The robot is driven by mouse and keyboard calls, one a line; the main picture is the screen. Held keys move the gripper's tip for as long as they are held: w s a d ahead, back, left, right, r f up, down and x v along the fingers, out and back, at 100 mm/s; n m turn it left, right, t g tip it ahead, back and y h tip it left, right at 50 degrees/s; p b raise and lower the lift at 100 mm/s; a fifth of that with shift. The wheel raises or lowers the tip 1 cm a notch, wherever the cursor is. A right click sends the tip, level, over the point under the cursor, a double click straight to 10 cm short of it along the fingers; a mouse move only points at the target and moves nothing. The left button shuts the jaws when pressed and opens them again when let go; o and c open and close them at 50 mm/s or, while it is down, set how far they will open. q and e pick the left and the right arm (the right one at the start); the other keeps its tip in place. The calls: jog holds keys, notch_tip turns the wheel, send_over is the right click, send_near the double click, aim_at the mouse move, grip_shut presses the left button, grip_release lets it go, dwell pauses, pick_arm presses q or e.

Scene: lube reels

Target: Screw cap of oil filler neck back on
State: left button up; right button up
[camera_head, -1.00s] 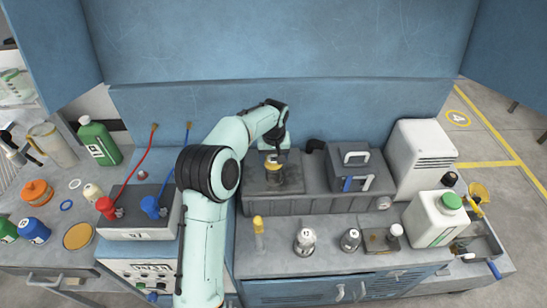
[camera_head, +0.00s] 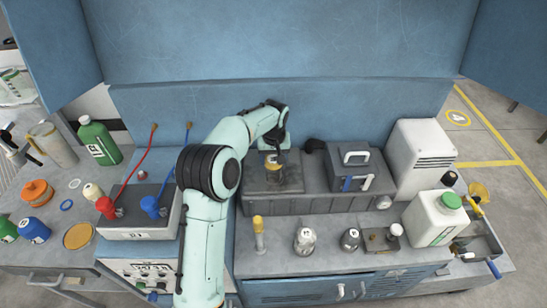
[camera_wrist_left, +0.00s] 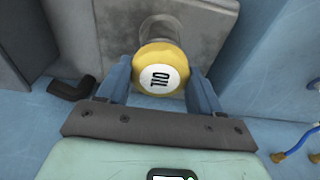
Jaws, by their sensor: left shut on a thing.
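The oil cap (camera_wrist_left: 161,80) is yellow with a white disc marked "OIL" and sits on top of the filler neck (camera_wrist_left: 159,27) in the left wrist view. In the head view the cap (camera_head: 271,158) shows small on the neck at the back of the bench, below my left gripper (camera_head: 274,153). My left gripper's fingers (camera_wrist_left: 162,84) are on both sides of the cap, shut on it. Whether the thread is engaged cannot be seen. My right gripper is not in view.
The neck stands on a grey raised block (camera_head: 310,200). A grey box with a handle (camera_head: 358,172) stands to its right. Several small bottles and a white jug (camera_head: 433,220) stand on the front and right of the bench. A blue wall rises close behind.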

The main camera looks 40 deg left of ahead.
pick_arm(q)
jog(key=shift+f, duration=0.45)
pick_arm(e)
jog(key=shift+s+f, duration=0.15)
pick_arm(q)
jog(key=m, duration=0.3)
jog(key=shift+a+r, duration=0.1)
jog(key=shift+r, duration=0.05)
jog(key=shift+m+p, duration=0.3)
jog(key=shift+m, duration=0.8)
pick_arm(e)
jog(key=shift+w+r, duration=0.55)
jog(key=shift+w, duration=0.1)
